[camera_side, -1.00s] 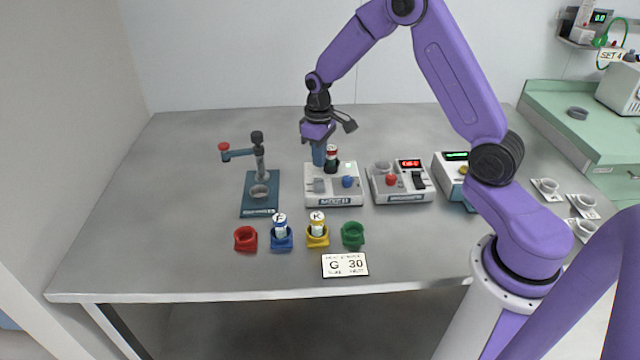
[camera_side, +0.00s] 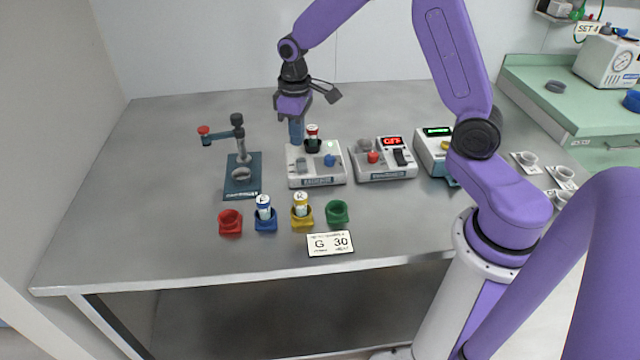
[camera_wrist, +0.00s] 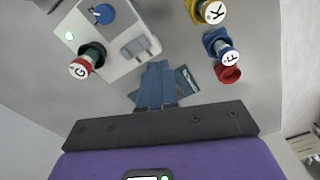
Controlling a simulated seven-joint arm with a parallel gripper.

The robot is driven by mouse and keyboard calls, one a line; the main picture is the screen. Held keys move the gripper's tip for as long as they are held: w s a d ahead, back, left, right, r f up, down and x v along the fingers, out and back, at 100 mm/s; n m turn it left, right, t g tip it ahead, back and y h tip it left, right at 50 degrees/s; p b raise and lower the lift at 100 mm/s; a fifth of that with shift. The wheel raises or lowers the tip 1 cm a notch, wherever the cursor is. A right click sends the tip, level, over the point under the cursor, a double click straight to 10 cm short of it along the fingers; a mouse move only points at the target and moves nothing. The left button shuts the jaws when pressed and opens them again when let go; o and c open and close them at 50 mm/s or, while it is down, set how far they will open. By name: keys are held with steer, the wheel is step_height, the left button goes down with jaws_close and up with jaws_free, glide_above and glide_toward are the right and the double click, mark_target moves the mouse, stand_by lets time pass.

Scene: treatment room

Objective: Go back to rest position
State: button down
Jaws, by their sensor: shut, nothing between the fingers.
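My gripper (camera_side: 296,134) is shut and empty. It points down just left of and behind the vial (camera_side: 313,132) in the side view, above the rear left of the white device (camera_side: 318,168). That vial has a red cap marked G in the wrist view (camera_wrist: 82,66) and stands in a dark holder on the device. My blue fingers (camera_wrist: 157,84) are together in the wrist view, beside the device and apart from the vial.
Vial F (camera_side: 264,206) stands in a blue cup and vial K (camera_side: 300,203) in a yellow one. The red cup (camera_side: 230,222) and green cup (camera_side: 337,212) look empty. A press-like stand (camera_side: 241,170) is at left. A G 30 card (camera_side: 331,243) lies in front.

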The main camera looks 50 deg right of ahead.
steer(key=s+a+r+n, duration=0.2)
steer(key=s+a+r, duration=0.15)
steer(key=s, duration=0.35)
steer(key=s+a+r+n, duration=0.2)
steer(key=s+a, duration=0.2)
steer(key=s, duration=0.3)
steer(key=s+d+r+n, duration=0.1)
steer(key=s+n, duration=0.3)
steer(key=s, duration=1.2)
steer(key=shift+d+r, duration=0.2)
steer(key=shift+d, duration=0.2)
